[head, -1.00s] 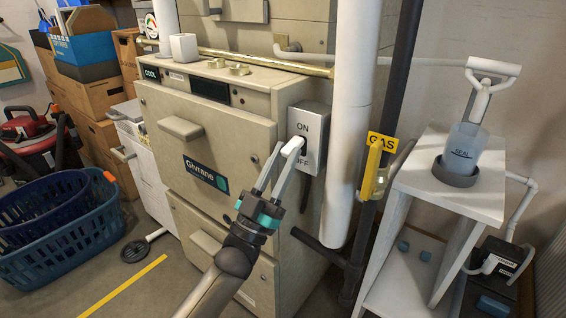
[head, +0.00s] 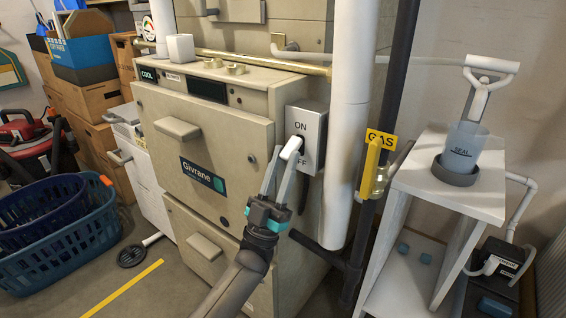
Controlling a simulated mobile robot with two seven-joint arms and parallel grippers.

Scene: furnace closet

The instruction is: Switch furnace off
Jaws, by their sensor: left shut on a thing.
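The furnace (head: 225,125) is a beige cabinet with a "Givrane" label in the middle of the head view. A grey switch box (head: 314,127) marked ON and OFF is fixed to its right side. The white switch lever (head: 291,147) sticks out from the box between the two words. My left gripper (head: 286,158) reaches up from below, with its fingertips shut on the lever. The fingers partly hide the lever and the start of the word OFF. My right gripper is not in view.
A white vertical pipe (head: 349,130) stands just right of the switch box. A yellow gas handle (head: 371,168) and dark pipe are further right, beside a white stand (head: 440,187). Blue baskets (head: 62,235) stand on the floor at left.

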